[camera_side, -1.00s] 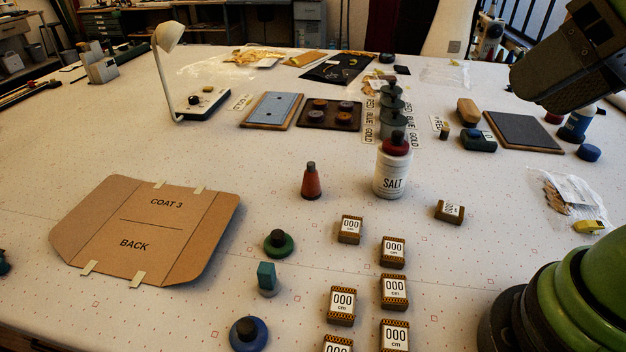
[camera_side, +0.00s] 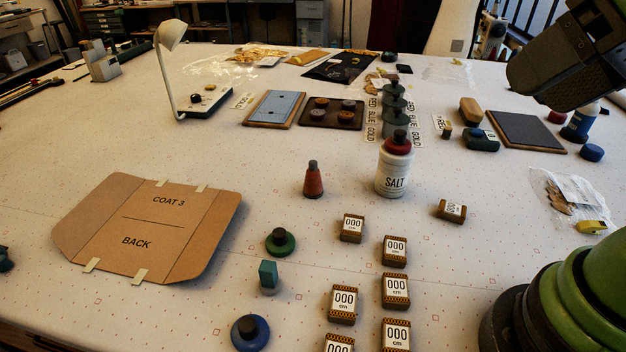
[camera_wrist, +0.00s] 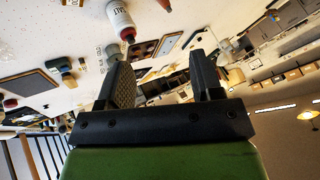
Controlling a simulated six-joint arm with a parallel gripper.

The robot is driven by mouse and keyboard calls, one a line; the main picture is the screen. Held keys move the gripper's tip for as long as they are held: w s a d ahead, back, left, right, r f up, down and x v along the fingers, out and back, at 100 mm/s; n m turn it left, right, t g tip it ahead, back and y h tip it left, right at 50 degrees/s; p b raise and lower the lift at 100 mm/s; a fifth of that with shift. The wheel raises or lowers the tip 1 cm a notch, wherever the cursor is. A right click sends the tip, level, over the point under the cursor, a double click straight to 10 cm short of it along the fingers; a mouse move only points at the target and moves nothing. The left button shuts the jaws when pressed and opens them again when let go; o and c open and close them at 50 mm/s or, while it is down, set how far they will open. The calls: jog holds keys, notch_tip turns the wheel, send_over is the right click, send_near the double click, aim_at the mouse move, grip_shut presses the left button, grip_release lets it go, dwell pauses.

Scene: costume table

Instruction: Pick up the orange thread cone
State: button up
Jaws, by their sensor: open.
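The orange thread cone (camera_side: 313,180) stands upright on the white table near the middle of the side view, with a dark top. It is left of the white SALT bottle (camera_side: 394,172) with a red and dark cap, and apart from it. In the wrist view, a small orange-red piece at the top edge looks like the cone (camera_wrist: 164,4), mostly cut off. My gripper (camera_wrist: 163,70) is open, with nothing between its two dark fingers. It is raised and far from the cone; in the side view only my arm shows at upper right, its fingertips out of frame.
Several small 000 cm boxes (camera_side: 395,291) stand in front of the bottle. A green spool (camera_side: 280,243), a teal block (camera_side: 268,275) and a blue spool (camera_side: 250,332) stand nearer the front. A brown card pattern (camera_side: 150,230) lies left. Bare table surrounds the cone.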

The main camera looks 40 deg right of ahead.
jog(key=w+g+h, duration=0.1)
jog(key=w, duration=0.9)
jog(key=g+h, duration=0.2)
send_over(314, 163)
jog(key=s, duration=0.6)
notch_tip(314, 163, down, 13)
jog(key=shift+h, duration=0.3)
jog(key=shift+w+a+x, duration=0.15)
jog(key=shift+a+x, duration=0.2)
jog(key=shift+x, duration=2.2)
jog(key=shift+w+a+x, duration=0.15)
jog(key=shift+a+x, duration=0.2)
jog(key=shift+x, duration=2.15)
jog(key=shift+w+a+x, duration=0.2)
jog(key=shift+a+x, duration=0.15)
jog(key=shift+x, duration=2.2)
jog(key=c, duration=1)
jog(key=shift+o, duration=0.2)
